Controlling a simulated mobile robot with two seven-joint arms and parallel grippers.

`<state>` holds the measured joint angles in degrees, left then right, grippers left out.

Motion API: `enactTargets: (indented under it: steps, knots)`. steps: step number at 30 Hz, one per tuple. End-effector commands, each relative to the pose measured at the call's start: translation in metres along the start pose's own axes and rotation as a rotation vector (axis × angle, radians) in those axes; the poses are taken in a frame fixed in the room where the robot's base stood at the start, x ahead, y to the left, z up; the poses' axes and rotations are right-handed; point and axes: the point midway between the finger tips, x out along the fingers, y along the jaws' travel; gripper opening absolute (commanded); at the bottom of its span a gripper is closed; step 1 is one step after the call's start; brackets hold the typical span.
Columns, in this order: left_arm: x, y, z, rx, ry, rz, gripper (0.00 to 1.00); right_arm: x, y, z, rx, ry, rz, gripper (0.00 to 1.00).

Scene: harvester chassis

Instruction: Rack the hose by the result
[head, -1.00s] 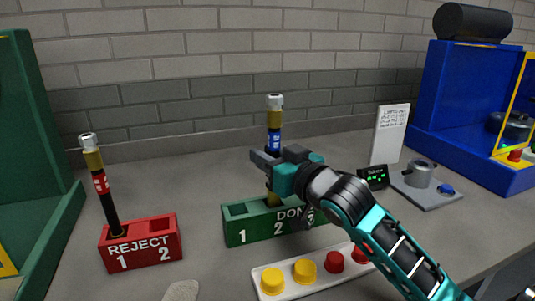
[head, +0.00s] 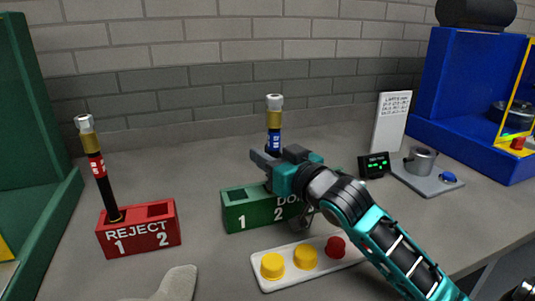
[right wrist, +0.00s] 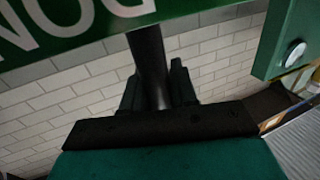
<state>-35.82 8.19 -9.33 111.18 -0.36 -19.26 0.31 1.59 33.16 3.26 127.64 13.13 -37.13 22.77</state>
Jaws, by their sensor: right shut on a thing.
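A black hose with brass and silver end fittings and a blue band (head: 274,140) stands upright at the green DONE rack (head: 236,218). My right gripper (head: 264,162) is shut on it below the blue band. The right wrist view shows the black hose (right wrist: 150,65) between the fingers, with the rack's lettered face (right wrist: 60,35) close by. The hose's lower end is hidden behind my gripper, so I cannot tell how deep it sits. Another hose, with a red band (head: 97,166), leans in slot 1 of the red REJECT rack (head: 140,238). My left gripper is not in view.
A white tray (head: 290,283) with yellow and red caps lies in front of the DONE rack. A small display with green text (head: 375,165), a white printed board (head: 391,125) and a grey plate with a cup (head: 420,160) stand right. Blue and green housings flank the bench.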

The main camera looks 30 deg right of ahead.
Motion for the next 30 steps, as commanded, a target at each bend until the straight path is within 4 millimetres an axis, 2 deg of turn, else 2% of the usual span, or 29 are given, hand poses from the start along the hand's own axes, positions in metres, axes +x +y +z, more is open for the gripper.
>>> enactTargets:
  steps: [11,12,21,30]
  knots:
    - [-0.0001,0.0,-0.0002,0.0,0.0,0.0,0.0,0.0,0.0001,-0.0003,0.0,0.0,0.0,0.0]
    - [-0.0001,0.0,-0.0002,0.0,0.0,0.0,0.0,0.0,0.0001,-0.0003,0.0,0.0,0.0,0.28]
    - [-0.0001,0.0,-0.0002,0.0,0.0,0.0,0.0,0.0,0.0001,0.0,0.0,-0.001,0.0,0.57]
    - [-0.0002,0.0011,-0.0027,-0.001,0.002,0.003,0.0,0.0001,0.0001,0.0012,0.001,-0.004,0.0,0.57]
